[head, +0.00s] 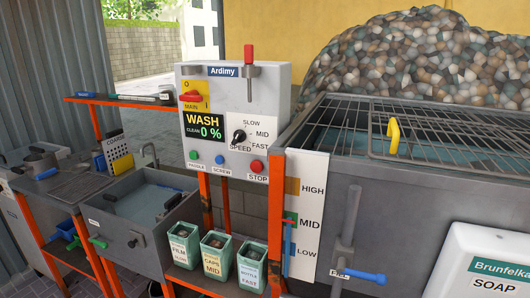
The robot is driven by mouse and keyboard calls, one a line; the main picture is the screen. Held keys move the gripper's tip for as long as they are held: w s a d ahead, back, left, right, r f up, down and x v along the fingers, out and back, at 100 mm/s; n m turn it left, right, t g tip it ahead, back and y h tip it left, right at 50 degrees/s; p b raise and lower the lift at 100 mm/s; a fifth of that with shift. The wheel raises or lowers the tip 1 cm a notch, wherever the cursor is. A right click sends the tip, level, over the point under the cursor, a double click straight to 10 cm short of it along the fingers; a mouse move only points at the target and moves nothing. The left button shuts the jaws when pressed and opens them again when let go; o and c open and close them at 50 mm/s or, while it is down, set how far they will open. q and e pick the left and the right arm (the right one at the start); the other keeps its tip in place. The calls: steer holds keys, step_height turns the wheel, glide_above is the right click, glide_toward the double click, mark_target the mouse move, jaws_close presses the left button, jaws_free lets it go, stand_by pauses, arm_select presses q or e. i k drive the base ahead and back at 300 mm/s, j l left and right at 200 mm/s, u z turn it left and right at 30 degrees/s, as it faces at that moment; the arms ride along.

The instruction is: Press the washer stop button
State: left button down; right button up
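The washer control box (235,115) is a light grey panel on an orange frame, in the middle of the head view. The red stop button (257,166) is at its lower right, above the label STOP. A green paddle button (193,155) and a blue screw button (219,159) are to its left. A red main switch (191,96), a black speed knob (239,136) and a display reading WASH, CLEAN 0 % (204,127) are above. Neither of my grippers is in view.
A grey washer tank (420,200) with a wire grid lid and yellow handle (393,136) stands at right. Several green bins (215,248) sit below the panel. A water basin (135,215) and an orange shelf (125,101) are at left. A soap container (485,262) is at lower right.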

mark_target(256, 167)
steer(key=i+l, duration=0.2)
steer(key=i, duration=0.25)
steer(key=i+l, duration=0.2)
steer(key=i, duration=0.2)
steer(key=i+u, duration=0.05)
